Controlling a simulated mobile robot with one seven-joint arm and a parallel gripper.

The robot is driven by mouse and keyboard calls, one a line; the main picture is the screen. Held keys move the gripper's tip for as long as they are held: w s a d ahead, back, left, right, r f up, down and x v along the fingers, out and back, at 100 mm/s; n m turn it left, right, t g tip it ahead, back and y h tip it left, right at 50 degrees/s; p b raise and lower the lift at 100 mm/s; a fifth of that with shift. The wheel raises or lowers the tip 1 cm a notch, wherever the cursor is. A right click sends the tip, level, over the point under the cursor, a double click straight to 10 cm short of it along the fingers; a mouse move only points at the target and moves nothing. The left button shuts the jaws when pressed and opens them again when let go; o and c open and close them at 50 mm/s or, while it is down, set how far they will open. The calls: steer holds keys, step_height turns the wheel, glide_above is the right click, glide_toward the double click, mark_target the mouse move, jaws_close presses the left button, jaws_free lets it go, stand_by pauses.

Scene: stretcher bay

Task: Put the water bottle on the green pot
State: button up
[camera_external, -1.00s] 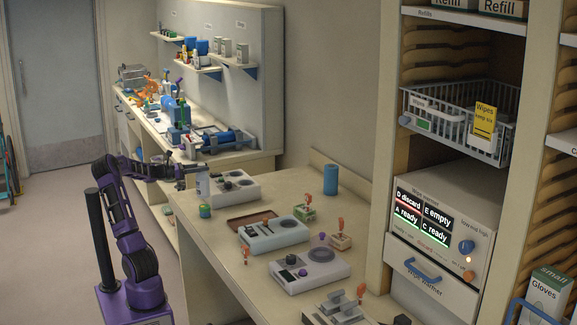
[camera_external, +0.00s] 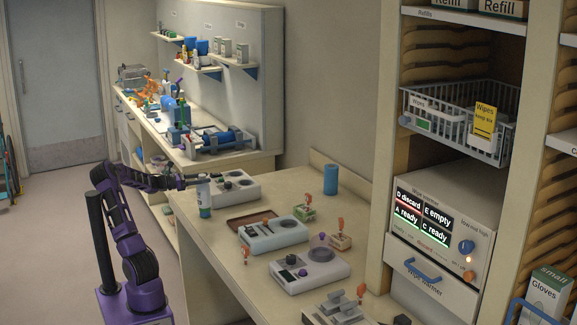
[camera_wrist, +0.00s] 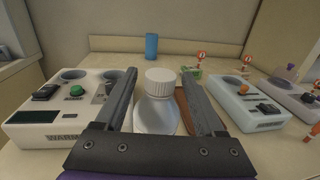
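The water bottle (camera_external: 203,190) is upright with a white ribbed cap, seen in the wrist view (camera_wrist: 160,82) between my fingers. My gripper (camera_external: 194,179) comes from the left, its two dark fingers (camera_wrist: 158,95) along both sides of the bottle, apparently closed on its body. The green pot (camera_external: 205,212) is a small teal cylinder on the bench's left part, directly below the bottle. The bottle's bottom appears to meet the pot's top, but I cannot tell whether it rests there. The pot is hidden in the wrist view.
A white warmer unit (camera_external: 239,188) stands just behind the bottle. A brown tray (camera_external: 248,220) and a pale device (camera_external: 275,234) lie to the right. A blue cylinder (camera_external: 331,180) stands at the back, with small orange-topped items (camera_external: 340,226) nearby.

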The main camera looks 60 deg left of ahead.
steer(key=shift+r, duration=0.1)
steer(key=shift+s+a, duration=0.1)
steer(key=shift+s, duration=0.3)
step_height(320, 180, up, 7)
steer(key=s+p, duration=0.2)
steer(key=shift+a, duration=0.15)
